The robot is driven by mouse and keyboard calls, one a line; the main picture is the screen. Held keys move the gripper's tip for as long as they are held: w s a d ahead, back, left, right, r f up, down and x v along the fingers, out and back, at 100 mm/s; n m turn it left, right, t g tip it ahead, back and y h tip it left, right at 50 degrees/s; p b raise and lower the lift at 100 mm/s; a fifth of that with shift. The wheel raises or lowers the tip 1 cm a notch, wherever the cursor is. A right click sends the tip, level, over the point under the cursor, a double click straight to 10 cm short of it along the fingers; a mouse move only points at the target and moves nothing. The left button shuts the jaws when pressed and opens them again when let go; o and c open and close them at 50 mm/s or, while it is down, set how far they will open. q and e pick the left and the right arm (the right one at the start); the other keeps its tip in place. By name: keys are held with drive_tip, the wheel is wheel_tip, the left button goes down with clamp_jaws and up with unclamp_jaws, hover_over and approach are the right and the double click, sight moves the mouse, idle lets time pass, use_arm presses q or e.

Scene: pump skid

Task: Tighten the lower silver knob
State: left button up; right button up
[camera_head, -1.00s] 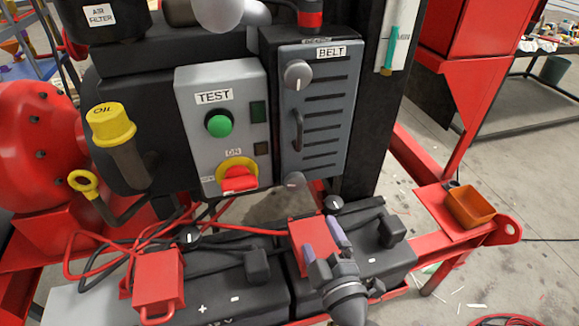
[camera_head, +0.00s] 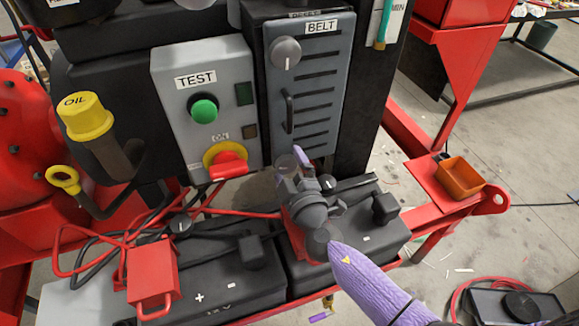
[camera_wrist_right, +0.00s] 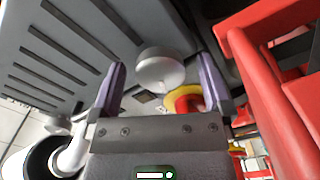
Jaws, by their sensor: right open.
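The lower silver knob (camera_head: 285,162) sits at the bottom of the grey BELT panel (camera_head: 312,95) in the head view, partly covered by my right gripper (camera_head: 293,168). In the right wrist view the knob (camera_wrist_right: 158,68) shows as a pale round disc between the two purple fingers of my right gripper (camera_wrist_right: 163,75). The fingers are open, with gaps on both sides of the knob. They do not appear to touch it. My left gripper is not in view.
An upper silver knob (camera_head: 285,53) and a black handle (camera_head: 288,112) are on the same panel. To the left stands the TEST box (camera_head: 200,145) with a red and yellow switch (camera_head: 228,160). Black batteries (camera_head: 220,285) lie below. An orange tray (camera_head: 460,178) is at right.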

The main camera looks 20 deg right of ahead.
drive_tip(key=shift+c, duration=0.3)
drive_tip(key=c, duration=1.2)
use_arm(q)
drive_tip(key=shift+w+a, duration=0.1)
